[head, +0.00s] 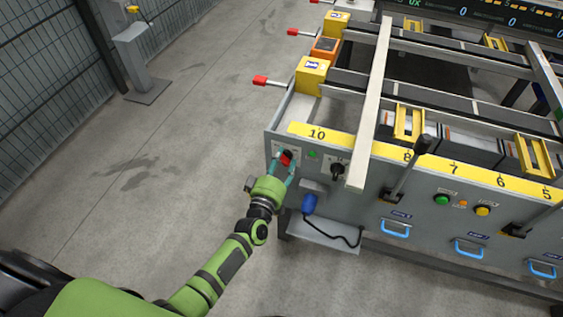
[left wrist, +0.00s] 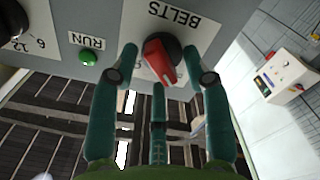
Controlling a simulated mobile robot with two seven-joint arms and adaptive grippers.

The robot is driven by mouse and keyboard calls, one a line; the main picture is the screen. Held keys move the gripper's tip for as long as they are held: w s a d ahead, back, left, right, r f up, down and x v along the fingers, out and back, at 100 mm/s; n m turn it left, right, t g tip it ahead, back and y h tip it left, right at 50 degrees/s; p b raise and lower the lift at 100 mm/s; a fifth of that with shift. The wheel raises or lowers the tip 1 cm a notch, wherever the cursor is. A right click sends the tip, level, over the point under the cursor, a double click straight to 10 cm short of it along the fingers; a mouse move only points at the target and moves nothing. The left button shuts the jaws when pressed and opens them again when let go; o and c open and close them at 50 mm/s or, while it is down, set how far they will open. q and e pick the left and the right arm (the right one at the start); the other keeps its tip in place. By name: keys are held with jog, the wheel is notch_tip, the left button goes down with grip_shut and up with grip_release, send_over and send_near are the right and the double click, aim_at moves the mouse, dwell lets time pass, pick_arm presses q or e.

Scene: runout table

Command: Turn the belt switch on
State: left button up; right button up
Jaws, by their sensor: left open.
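The belt switch (head: 286,158) is a red rotary handle on a black round base, at the left end of the table's grey front panel. In the left wrist view the belt switch (left wrist: 161,62) sits under a BELTS label, its red handle slanting toward the lower right. My left gripper (head: 283,166) is at the panel, with its teal fingers open. In the left wrist view the fingertips of my left gripper (left wrist: 160,66) stand on both sides of the handle, with a third finger below. I cannot tell whether they touch it. My right gripper is not in view.
A green RUN lamp (left wrist: 88,58) and a black numbered dial (left wrist: 12,20) are beside the switch. Levers (head: 410,165) stand further right. The floor at left is clear up to a grey post (head: 135,62).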

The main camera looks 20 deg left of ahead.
pick_arm(q)
grip_shut()
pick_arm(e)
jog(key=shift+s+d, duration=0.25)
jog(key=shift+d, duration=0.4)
